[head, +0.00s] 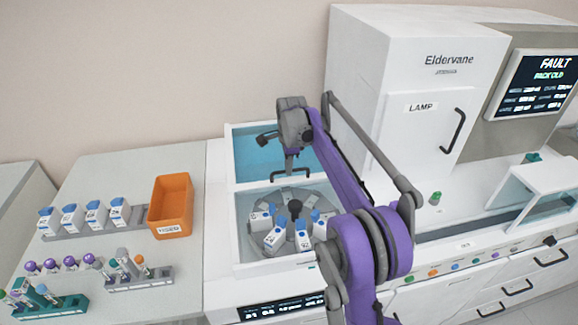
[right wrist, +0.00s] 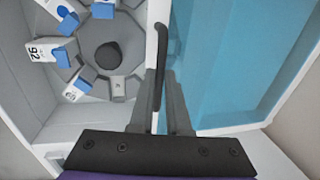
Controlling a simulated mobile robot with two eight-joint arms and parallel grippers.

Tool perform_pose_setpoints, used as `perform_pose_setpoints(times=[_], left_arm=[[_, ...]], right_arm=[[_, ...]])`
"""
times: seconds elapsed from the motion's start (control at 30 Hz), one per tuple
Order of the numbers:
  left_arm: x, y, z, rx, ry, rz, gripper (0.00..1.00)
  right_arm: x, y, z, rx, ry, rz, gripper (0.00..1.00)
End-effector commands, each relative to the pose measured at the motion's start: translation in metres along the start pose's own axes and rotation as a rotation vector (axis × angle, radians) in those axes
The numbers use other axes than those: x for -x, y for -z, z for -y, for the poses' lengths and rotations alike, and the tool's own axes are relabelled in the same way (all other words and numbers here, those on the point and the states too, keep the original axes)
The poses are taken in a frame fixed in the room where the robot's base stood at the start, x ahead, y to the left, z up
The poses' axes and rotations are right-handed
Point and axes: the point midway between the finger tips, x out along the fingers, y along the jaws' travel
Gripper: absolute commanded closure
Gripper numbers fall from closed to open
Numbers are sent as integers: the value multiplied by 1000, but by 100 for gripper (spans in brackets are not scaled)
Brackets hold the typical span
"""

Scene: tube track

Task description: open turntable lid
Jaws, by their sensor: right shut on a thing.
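The turntable lid (head: 258,152) is a blue see-through panel in a white frame, at the back of the turntable well in the head view. It fills the right of the right wrist view (right wrist: 235,65). The well in front of it is uncovered. The turntable (head: 262,197) carries several white bottles with blue caps around a dark hub (right wrist: 108,55). My right gripper (head: 291,174) is at the lid's front edge. In the right wrist view its fingers (right wrist: 165,78) are shut on the dark lid handle (right wrist: 161,45). My left gripper is not in view.
A tall white cabinet (head: 410,55) with a LAMP door stands just right of the lid. At left, an orange bin (head: 171,207) stands beside a rack of white bottles (head: 83,217). Smaller tube racks (head: 137,275) lie nearer. My right arm covers the well's right side.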

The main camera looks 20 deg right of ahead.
Motion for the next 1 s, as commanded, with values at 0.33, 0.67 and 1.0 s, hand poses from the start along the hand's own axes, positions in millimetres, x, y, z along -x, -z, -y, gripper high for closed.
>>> perform_pose_setpoints(times=[0.33, 0.67, 1.0], left_arm=[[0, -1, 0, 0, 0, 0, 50], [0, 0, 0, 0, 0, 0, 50], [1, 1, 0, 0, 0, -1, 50]], right_arm=[[-2, 0, 0, 1, -2, 0, 100], [-2, 0, 0, 1, -2, 0, 55], [10, 0, 0, 0, -1, 0, 55]])
